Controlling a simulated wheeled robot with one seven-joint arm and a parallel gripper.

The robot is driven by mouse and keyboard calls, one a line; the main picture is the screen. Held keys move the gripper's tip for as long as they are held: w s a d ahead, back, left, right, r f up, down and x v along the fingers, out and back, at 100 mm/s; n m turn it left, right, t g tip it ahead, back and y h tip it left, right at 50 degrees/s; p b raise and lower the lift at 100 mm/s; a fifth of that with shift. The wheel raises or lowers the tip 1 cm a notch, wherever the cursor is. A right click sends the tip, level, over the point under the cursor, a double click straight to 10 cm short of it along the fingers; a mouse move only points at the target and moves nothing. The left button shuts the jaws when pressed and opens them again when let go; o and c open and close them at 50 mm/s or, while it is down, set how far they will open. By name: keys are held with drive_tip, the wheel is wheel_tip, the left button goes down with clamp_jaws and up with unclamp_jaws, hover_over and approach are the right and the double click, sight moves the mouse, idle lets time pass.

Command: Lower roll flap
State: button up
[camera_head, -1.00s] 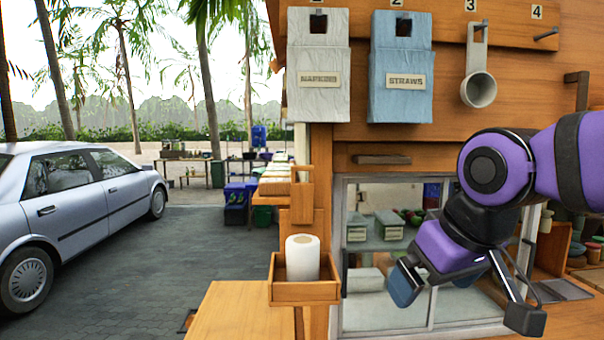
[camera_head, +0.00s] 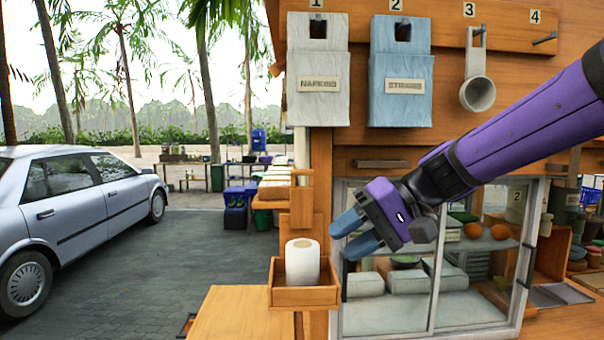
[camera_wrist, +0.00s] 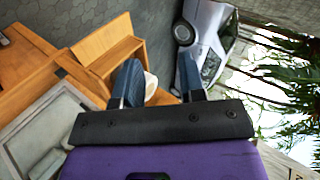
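A white paper roll (camera_head: 302,260) stands upright in a small wooden tray (camera_head: 305,296) on the side of the wooden stand. An upright wooden piece (camera_head: 302,205) above the tray looks like the roll flap, raised; I cannot tell its hinge. My gripper (camera_head: 349,235) is open and empty, right of the roll and slightly above it, its fingers pointing left. In the wrist view, part of the white roll (camera_wrist: 151,87) shows between the blue fingers (camera_wrist: 158,72), with wooden boards (camera_wrist: 108,50) to the left. Nothing is held.
A glass-fronted cabinet (camera_head: 433,268) stands behind and below my arm. Napkin (camera_head: 318,95) and straw (camera_head: 402,95) holders and a hanging scoop (camera_head: 478,94) are above. A wooden ledge (camera_head: 243,315) lies below left of the tray. A car (camera_head: 75,205) is parked far left.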

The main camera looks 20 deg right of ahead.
drive_tip(key=w+d+r+m+t+y, duration=0.1)
drive_tip(key=w+d+r+t+y, duration=0.15)
drive_tip(key=w, duration=0.35)
drive_tip(key=m+t+y, duration=0.2)
drive_tip(key=t, duration=0.3)
approach(309, 173)
drive_tip(key=shift+t, duration=0.25)
drive_tip(key=x, duration=1.1)
drive_tip(key=shift+w+a+f, duration=0.1)
drive_tip(key=shift+a+f, duration=0.05)
drive_tip(key=shift+a, duration=0.15)
clamp_jaws()
